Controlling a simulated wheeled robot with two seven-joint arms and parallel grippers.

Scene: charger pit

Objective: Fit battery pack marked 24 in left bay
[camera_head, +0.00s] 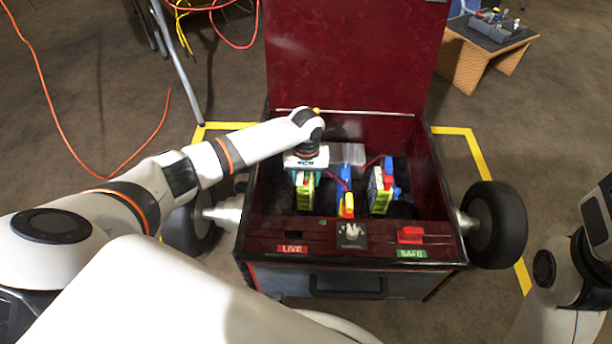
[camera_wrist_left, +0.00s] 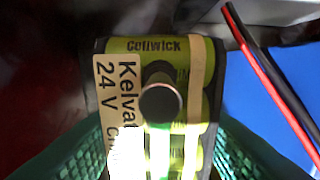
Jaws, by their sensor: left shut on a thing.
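The battery pack marked 24 (camera_wrist_left: 119,90) fills the middle of the left wrist view. It has yellow-green cells, a cream label reading "24 V" and a dark round knob on its near face. In the head view the pack (camera_head: 304,192) shows in the left part of the red box, below my left gripper (camera_head: 305,173). The green fingers of my left gripper (camera_wrist_left: 152,150) are shut on it, one on each side. The left bay is mostly hidden by the pack and gripper. My right gripper is not seen; only part of my right arm shows at the right edge.
The wheeled red box (camera_head: 256,190) has its lid (camera_head: 350,55) raised behind. A blue divider with a yellow-red connector (camera_head: 347,205) and another green pack (camera_head: 380,190) stand inside. The front panel carries a LIVE label (camera_head: 292,249), a SAFE label (camera_head: 411,254) and a red switch (camera_head: 410,235).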

